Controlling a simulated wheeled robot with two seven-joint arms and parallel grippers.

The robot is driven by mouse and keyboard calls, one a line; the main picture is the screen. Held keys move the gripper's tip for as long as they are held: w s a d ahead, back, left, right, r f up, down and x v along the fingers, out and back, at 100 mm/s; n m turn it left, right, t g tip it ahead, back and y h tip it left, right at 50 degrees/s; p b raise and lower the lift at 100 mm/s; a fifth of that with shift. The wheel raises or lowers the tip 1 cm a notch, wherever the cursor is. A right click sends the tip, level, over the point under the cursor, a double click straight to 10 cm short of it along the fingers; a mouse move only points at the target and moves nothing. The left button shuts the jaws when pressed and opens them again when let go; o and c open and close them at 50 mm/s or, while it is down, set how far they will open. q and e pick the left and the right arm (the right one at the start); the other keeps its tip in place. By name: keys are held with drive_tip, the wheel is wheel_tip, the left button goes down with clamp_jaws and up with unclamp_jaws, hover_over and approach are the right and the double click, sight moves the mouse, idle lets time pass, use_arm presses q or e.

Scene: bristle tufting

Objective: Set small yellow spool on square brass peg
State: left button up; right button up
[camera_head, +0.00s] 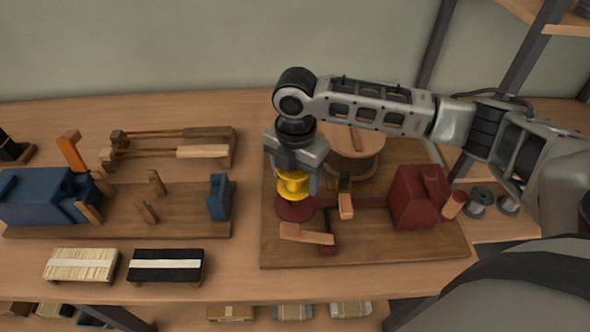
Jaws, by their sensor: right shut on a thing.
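My right gripper (292,180) comes in from the right, points down and is shut on the small yellow spool (294,187). The spool is upright between the fingers, over a dark red round base (293,211) on the right wooden board. I cannot tell whether the spool touches this base or hangs just above it. The square brass peg is not visible; the spool and gripper may hide it. My left gripper is not in view.
Close right of the gripper stand a large wooden drum (357,160) and a wooden-handled lever (346,206). A dark red block (415,198) stands farther right. A blue machine (42,198) is at left. Bristle bundles (82,264) lie in front.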

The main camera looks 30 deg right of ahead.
drive_tip(key=shift+f+b, duration=0.3)
drive_tip(key=shift+f, duration=0.4)
drive_tip(key=shift+w, duration=0.1)
use_arm(q)
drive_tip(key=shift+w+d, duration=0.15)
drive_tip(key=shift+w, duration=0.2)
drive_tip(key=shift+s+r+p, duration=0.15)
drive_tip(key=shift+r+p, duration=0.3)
drive_tip(key=shift+p, duration=0.05)
use_arm(e)
drive_tip(key=shift+f, duration=1.5)
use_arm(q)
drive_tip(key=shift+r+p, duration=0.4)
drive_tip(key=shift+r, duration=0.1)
use_arm(e)
drive_tip(key=shift+d, duration=0.1)
